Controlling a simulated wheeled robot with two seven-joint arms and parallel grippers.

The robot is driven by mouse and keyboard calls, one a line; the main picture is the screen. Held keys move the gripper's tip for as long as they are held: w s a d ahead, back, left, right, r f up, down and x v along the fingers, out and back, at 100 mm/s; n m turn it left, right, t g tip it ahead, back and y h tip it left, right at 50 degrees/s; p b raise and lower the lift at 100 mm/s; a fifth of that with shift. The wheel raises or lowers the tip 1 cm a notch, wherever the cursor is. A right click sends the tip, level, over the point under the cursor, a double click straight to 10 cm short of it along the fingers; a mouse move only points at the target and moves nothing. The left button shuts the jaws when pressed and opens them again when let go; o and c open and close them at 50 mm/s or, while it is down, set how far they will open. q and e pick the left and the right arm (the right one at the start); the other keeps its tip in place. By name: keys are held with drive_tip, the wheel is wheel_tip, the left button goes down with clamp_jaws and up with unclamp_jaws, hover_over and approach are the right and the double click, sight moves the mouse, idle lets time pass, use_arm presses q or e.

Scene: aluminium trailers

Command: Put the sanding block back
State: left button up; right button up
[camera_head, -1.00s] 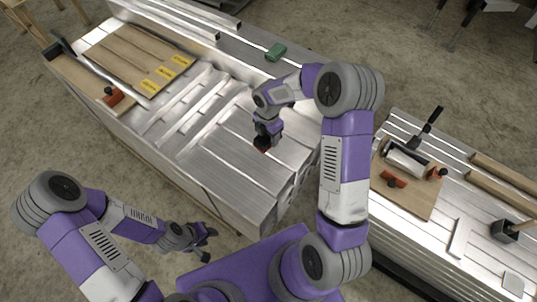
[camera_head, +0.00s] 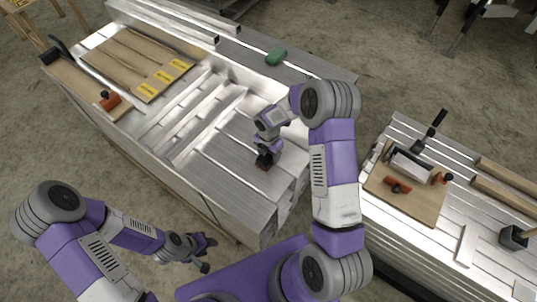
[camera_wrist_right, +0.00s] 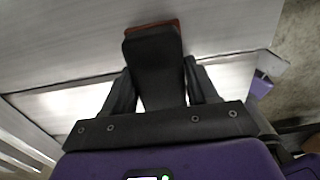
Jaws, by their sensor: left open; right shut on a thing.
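My right gripper (camera_head: 266,157) is shut on the sanding block (camera_wrist_right: 155,62), a black-handled block with a reddish-brown base edge. In the head view the block (camera_head: 263,167) shows small and dark at the fingertips, over the smooth metal deck of the middle trailer (camera_head: 215,170). In the right wrist view the black grip sits between both fingers; its underside is hidden, so I cannot tell whether it touches the deck. My left gripper (camera_head: 207,252) is open and empty, low in front of the trailer.
A wooden board (camera_head: 430,207) on the right trailer holds a metal tool and orange pieces (camera_head: 397,186). Another orange piece (camera_head: 109,100) sits on a plank at the left, near a plywood panel (camera_head: 130,58). A green object (camera_head: 276,57) lies at the trailer's far side.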

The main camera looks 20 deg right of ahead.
drive_tip(key=shift+r, duration=0.15)
drive_tip(key=o, duration=1.1)
wheel_tip(320, 180, up, 12)
drive_tip(key=p, duration=0.3)
drive_tip(key=shift+p, duration=0.35)
